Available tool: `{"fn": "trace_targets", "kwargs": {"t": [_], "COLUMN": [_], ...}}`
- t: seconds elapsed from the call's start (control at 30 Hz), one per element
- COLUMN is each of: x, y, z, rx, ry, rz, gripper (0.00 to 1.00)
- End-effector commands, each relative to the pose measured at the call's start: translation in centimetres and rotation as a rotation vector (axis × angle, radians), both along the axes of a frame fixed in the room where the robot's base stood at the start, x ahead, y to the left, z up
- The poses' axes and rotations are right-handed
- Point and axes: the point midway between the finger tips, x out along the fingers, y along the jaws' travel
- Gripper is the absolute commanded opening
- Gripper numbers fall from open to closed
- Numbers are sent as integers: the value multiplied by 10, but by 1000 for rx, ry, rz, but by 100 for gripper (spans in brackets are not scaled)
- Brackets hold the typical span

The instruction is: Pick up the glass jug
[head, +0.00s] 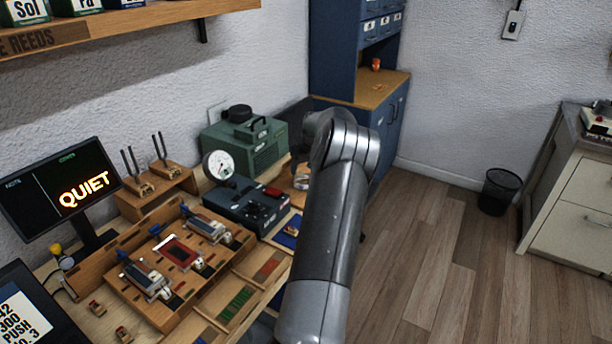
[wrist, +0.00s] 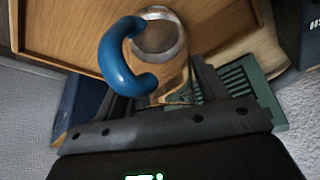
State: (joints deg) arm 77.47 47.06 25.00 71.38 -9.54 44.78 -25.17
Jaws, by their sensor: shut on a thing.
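The glass jug (wrist: 172,44) shows in the wrist view, clear with a round rim and a thick curved blue handle (wrist: 114,56). My gripper (wrist: 168,90) has its dark fingers on either side of the jug's glass body and is shut on it. The lower part of the jug is hard to make out between the fingers. In the head view my arm hides the gripper. A small pale round thing (head: 301,180) shows just left of the arm there; I cannot tell whether it is the jug.
A wooden tray or board (wrist: 75,28) lies beyond the jug in the wrist view. In the head view, a dark control box (head: 247,204), a round gauge (head: 219,166) and a green machine (head: 245,143) stand left of my arm.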

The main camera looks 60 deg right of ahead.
Motion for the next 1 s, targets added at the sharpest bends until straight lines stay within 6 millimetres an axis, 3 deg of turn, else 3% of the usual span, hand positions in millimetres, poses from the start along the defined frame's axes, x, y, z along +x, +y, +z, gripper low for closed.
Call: {"fn": "trace_targets", "kwargs": {"t": [0.3, 0.77, 1.0], "x": [0, 0, 1], "y": [0, -1, -1], "z": [0, 6, 20], "rx": [-1, -5, -7], "ry": [0, -2, -3], "rz": [0, 0, 0], "gripper": [10, 10, 10]}}
